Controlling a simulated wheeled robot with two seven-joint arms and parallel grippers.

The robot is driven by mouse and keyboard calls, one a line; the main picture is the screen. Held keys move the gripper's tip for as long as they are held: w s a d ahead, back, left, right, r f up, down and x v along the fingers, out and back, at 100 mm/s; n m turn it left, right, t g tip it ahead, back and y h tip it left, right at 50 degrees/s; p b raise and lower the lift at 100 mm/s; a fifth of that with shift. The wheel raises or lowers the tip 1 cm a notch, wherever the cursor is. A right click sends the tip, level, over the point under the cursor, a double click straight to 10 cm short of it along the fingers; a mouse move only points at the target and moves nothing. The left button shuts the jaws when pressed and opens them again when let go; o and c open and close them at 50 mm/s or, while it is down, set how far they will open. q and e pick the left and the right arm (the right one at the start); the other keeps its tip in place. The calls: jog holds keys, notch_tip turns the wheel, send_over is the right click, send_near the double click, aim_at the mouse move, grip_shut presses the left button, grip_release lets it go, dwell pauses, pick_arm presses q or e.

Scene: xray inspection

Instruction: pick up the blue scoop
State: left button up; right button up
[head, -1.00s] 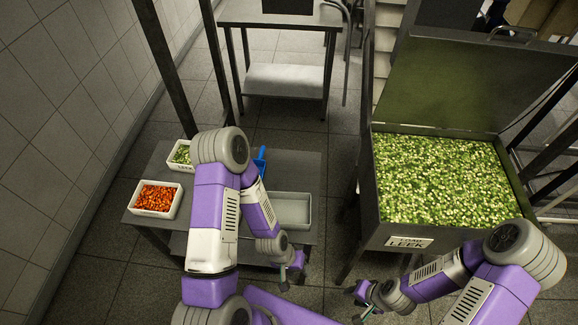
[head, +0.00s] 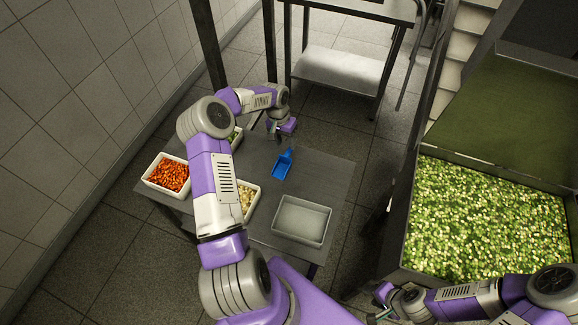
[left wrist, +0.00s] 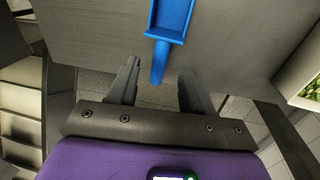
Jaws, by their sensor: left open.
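The blue scoop (head: 282,165) lies on the metal table, its handle pointing to the far side. My left gripper (head: 282,134) is just beyond the handle end, above the table's far edge. In the left wrist view the scoop (left wrist: 173,16) shows at the top, with its handle pointing down between my two spread fingers (left wrist: 158,74). The left gripper is open and holds nothing. My right gripper (head: 380,303) is low at the right, near the large leek bin, away from the scoop; its jaws are too small to read.
On the metal table (head: 325,180) stand an orange-filled tub (head: 168,175), a green-filled tub (head: 236,139) partly behind my arm, a pale-filled tub (head: 248,199) and an empty tray (head: 302,220). A large green-filled bin (head: 490,215) stands right. Table around the scoop is clear.

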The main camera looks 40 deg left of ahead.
aim_at(288, 152)
pick_arm(q)
jog(key=f, duration=0.5)
jog(key=d+f+b, duration=0.1)
jog(key=f, duration=0.1)
jog(key=shift+w+f, duration=0.1)
jog(key=shift+f, duration=0.1)
jog(key=shift+c, duration=0.3)
grip_shut()
